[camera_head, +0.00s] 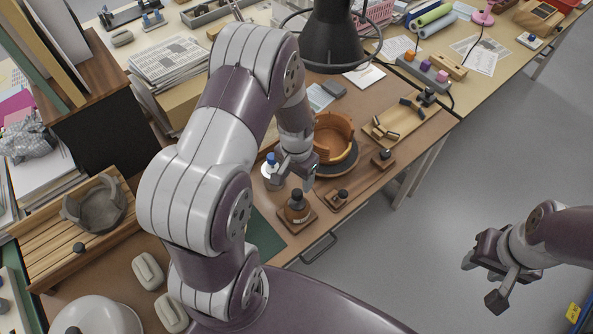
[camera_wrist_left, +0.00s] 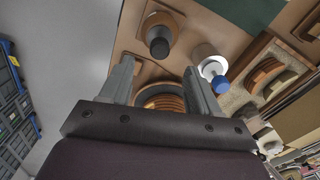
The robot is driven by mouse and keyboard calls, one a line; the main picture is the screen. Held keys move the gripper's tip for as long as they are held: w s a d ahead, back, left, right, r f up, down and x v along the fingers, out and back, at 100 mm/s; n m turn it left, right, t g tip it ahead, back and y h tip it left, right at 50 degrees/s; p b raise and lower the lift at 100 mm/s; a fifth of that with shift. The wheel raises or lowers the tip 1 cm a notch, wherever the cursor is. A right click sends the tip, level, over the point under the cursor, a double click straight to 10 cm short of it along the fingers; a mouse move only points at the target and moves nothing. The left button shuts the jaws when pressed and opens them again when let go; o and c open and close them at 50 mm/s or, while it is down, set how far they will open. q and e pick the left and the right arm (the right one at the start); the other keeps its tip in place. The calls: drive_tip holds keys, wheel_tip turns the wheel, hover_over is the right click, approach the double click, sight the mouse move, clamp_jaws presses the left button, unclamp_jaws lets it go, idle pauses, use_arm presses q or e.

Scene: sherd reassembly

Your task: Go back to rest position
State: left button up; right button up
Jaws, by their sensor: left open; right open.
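My left gripper (camera_head: 292,180) hangs above the workbench, in front of and left of an orange-brown broken pot (camera_head: 333,128) on a dark round stand (camera_head: 347,163). In the left wrist view its two fingers (camera_wrist_left: 160,85) are apart, with nothing held between them. An orange ribbed round thing (camera_wrist_left: 163,101) shows beyond them, partly hidden by the gripper body. My right gripper (camera_head: 483,279) is out over the grey floor at the right, open and empty, clear of the bench.
A lamp (camera_head: 332,35) hangs above the pot. A grey bowl (camera_head: 96,206) sits on wooden slats at left.

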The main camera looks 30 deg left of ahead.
use_arm(q)
drive_tip(key=shift+r, duration=1.95)
